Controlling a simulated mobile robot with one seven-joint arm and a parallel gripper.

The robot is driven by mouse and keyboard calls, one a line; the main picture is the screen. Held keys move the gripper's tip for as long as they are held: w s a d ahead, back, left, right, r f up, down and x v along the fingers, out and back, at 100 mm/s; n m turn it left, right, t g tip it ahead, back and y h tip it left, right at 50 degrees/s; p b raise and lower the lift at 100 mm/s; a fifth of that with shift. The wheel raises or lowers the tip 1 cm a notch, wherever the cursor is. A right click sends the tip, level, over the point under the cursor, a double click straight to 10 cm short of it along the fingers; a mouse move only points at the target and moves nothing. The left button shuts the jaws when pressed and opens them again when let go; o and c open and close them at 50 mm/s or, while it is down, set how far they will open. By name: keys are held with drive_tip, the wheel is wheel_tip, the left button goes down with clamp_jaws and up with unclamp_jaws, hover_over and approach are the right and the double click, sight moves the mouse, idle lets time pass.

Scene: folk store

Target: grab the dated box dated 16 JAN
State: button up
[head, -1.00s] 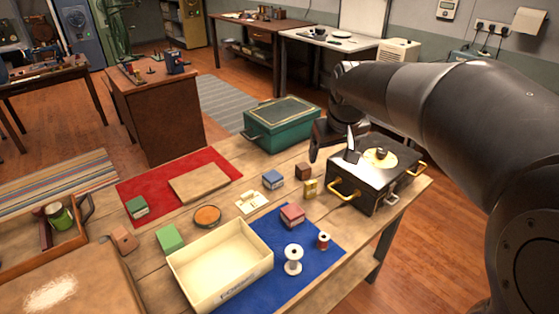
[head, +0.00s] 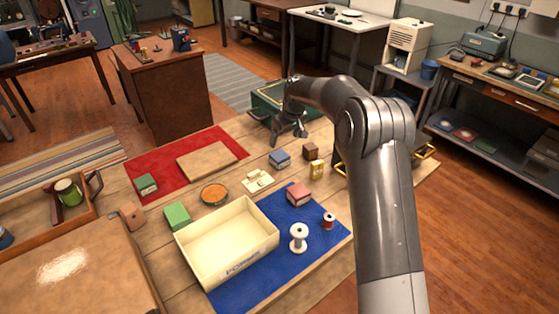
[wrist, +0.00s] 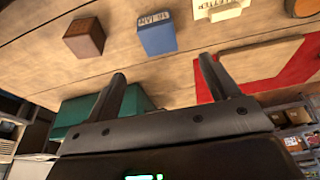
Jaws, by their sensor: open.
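A small blue box (head: 280,159) stands on the wooden table between the red mat and the blue mat. The wrist view shows this blue box (wrist: 157,35) with a white label that ends in "JAN"; its number is too blurred to read surely. My gripper (head: 289,136) is above the table, just behind the blue box, near the green case. In the wrist view my gripper (wrist: 162,72) has its fingers wide apart with nothing between them. The blue box lies beyond the fingertips, roughly in line with the gap.
A brown box (head: 311,151) stands right of the blue box, with a yellow tin (head: 316,170) near it. A cream card piece (head: 258,181) lies left. A red box (head: 299,194) and spools stand on the blue mat. The green case (head: 268,102) is behind my gripper.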

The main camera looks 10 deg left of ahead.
hover_over(280, 156)
drive_tip(key=s, duration=0.1)
drive_tip(key=f, duration=0.5)
drive_tip(key=shift+d+f, duration=0.4)
drive_tip(key=x, duration=0.5)
drive_tip(key=shift+d+f, duration=0.15)
drive_tip(key=shift+f, duration=0.05)
drive_tip(key=c, duration=1.1)
drive_tip(key=shift+r, duration=0.15)
